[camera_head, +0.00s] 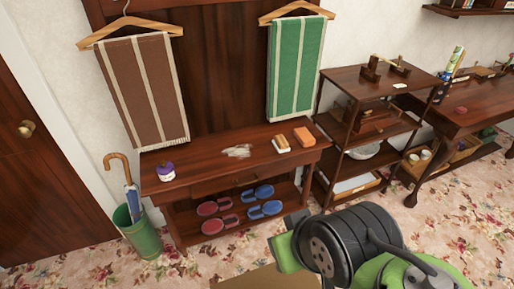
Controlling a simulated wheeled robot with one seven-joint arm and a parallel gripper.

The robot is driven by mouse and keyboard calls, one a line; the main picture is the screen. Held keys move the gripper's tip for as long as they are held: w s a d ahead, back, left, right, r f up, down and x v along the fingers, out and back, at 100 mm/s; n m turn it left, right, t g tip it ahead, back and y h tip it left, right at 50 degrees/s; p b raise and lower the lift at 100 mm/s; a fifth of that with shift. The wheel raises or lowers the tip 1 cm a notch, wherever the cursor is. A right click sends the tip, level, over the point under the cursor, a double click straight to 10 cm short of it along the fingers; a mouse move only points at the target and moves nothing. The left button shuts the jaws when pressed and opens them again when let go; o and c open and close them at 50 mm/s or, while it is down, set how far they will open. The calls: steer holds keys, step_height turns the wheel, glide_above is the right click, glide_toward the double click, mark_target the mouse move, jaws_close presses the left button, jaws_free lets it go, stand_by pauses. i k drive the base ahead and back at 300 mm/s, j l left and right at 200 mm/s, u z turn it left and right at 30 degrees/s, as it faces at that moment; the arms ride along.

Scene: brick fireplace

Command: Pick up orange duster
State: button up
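A solid orange block (304,137), which looks like the orange duster, lies on the top of the dark wooden bench (215,165), near its right end. Just left of it lies a smaller block (282,144) with an orange-brown top and a pale lower part. The two are close together; I cannot tell if they touch. My green and black arm fills the lower right of the view, in front of the bench. The fingers of my gripper do not show. Nothing covers the orange block.
A pale smear (237,151) and a purple-topped jar (166,172) are on the bench top. Slippers (262,209) sit on its lower shelf. Two towels (295,75) hang above. A green umbrella stand (143,236) is at left, a shelf unit (360,95) at right.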

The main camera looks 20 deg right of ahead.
mark_target(303, 136)
steer(key=i+l+u, duration=0.35)
steer(key=l, duration=0.25)
steer(key=i+l+u, duration=0.15)
steer(key=i+l, duration=0.15)
steer(key=i+l+u, duration=0.2)
steer(key=l, duration=0.2)
steer(key=i+l+u, duration=0.15)
steer(key=l, duration=0.25)
steer(key=l+u, duration=0.15)
steer(key=l, duration=0.2)
steer(key=i, duration=0.05)
